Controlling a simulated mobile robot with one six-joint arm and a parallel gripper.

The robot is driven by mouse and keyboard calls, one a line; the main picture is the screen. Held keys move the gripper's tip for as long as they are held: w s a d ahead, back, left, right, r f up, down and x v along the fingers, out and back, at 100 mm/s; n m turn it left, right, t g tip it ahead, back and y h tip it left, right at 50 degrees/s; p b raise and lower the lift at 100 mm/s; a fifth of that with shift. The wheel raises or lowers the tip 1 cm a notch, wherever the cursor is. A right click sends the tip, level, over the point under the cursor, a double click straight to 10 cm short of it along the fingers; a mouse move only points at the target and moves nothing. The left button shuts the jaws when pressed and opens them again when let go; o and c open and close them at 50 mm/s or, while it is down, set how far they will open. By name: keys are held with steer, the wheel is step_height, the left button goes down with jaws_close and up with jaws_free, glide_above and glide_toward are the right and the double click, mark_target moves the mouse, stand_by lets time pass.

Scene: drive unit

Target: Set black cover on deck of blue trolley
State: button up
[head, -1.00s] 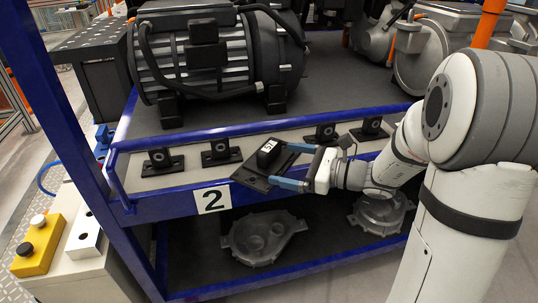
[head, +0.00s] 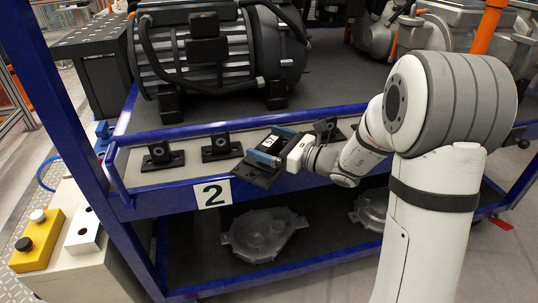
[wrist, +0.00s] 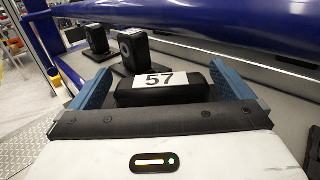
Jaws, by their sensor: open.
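The black cover, a block labelled 57 on a flat flanged plate (head: 256,174), is at the front ledge of the blue trolley (head: 165,209). My gripper (head: 268,149) is over it with open jaws. In the wrist view the cover's block (wrist: 165,92) lies between the two blue fingers of my gripper (wrist: 162,90), with a narrow gap at each side. The plate overlaps the front rail in the head view; I cannot tell whether it rests on the ledge. The trolley's dark deck (head: 215,112) lies behind, carrying a large motor.
Black bearing blocks (head: 160,156) stand on the light ledge on both sides of the cover. The motor (head: 205,60) fills the deck's back left. Grey castings (head: 265,235) lie on the lower shelf. A yellow button box (head: 38,240) is at lower left.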

steer(key=c, duration=1.4)
steer(key=shift+r, duration=0.15)
